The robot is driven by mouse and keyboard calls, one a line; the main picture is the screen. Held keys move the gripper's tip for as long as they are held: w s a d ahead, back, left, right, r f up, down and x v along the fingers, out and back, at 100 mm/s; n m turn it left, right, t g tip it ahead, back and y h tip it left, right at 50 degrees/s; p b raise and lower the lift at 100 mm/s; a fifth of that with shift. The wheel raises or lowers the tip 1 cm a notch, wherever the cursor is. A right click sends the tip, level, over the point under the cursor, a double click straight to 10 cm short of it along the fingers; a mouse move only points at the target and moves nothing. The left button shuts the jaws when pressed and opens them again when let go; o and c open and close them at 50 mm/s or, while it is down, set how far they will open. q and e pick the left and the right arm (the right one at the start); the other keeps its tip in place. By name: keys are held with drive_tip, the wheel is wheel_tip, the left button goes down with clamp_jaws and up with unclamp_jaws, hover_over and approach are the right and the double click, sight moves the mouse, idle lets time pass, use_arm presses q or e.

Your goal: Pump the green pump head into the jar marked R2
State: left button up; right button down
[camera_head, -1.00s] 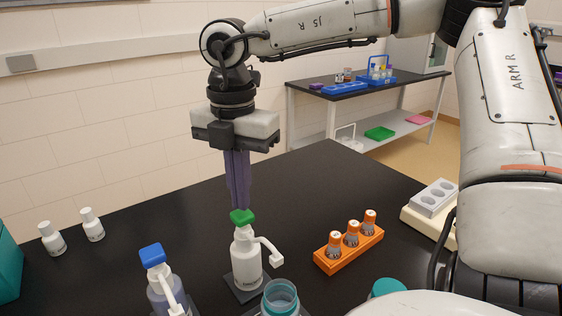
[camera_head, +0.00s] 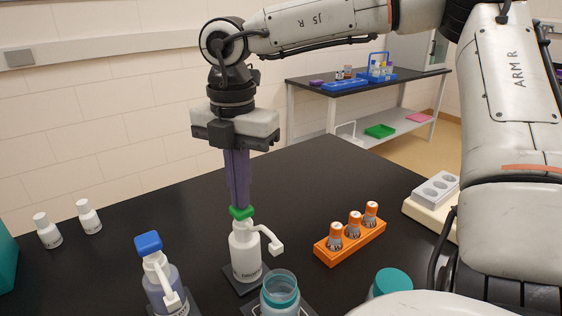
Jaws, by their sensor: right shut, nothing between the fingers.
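A white pump bottle (camera_head: 245,253) with a green pump head (camera_head: 241,212) stands upright on a dark pad. Its white spout (camera_head: 270,240) points right and down, toward an open teal-rimmed glass jar (camera_head: 280,291) in front; I cannot read a mark on that jar. My right gripper (camera_head: 239,206) points straight down with its purple fingers shut and empty. The fingertips are on top of the green head and appear to touch it. My left gripper is not in view.
A blue-headed pump bottle (camera_head: 162,285) stands to the left. An orange rack (camera_head: 350,241) with small vials is to the right, near a grey block (camera_head: 435,188) and a teal lid (camera_head: 392,282). Two small white bottles (camera_head: 89,217) stand far left. The black table's back middle is clear.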

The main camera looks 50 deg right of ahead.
drive_tip(key=shift+r+p, duration=0.7)
drive_tip(key=shift+r, duration=0.45)
drive_tip(key=shift+f+b, duration=1.35)
drive_tip(key=shift+b, duration=0.05)
drive_tip(key=shift+r, duration=0.15)
drive_tip(key=shift+r, duration=0.1)
drive_tip(key=shift+r+p, duration=0.9)
drive_tip(key=shift+r, duration=0.2)
